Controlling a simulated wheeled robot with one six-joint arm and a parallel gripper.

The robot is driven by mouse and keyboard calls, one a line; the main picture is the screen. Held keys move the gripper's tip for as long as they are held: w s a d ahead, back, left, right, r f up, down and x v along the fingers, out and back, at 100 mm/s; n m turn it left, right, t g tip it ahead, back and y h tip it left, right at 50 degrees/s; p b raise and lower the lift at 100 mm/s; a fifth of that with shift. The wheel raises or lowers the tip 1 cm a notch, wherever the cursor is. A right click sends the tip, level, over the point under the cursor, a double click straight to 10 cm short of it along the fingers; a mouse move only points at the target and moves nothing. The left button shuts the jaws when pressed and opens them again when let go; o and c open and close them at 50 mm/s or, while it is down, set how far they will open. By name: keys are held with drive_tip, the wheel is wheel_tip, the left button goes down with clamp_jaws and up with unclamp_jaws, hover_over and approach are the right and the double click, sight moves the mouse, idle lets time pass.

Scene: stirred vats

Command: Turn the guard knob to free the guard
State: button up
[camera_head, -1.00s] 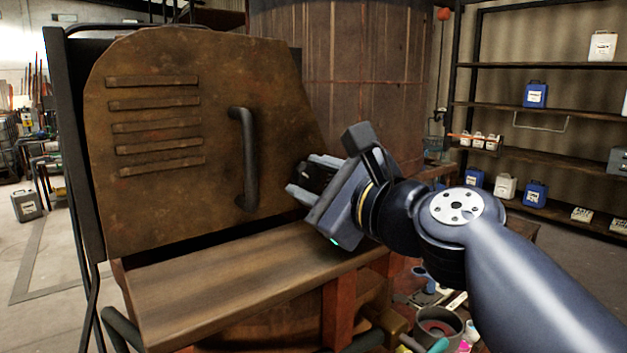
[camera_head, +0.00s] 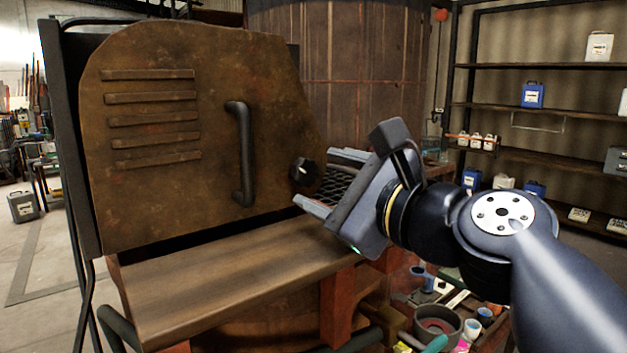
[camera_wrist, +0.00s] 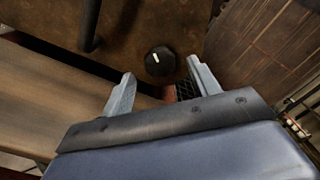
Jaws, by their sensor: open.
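The guard (camera_head: 180,190) is a rusty brown plate with several slats and a dark vertical handle (camera_head: 243,150). The guard knob (camera_head: 303,171) is a small black round knob with a pale mark, near the plate's lower right edge. In the wrist view, the knob (camera_wrist: 159,61) lies beyond the fingertips, between their lines, with its white mark near upright and slightly tilted. My gripper (camera_head: 322,178) is open and empty, to the right of the knob and apart from it. Both fingers (camera_wrist: 160,75) show in the wrist view.
A wooden ledge (camera_head: 220,275) runs below the guard. A large wooden vat (camera_head: 350,75) stands behind. A floor-level clutter of pots and cups, including a grey pot (camera_head: 438,322), lies below my arm. Shelves (camera_head: 540,108) with jugs stand at the right.

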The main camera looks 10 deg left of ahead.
drive_tip(key=b+v, duration=0.1)
drive_tip(key=v, duration=0.6)
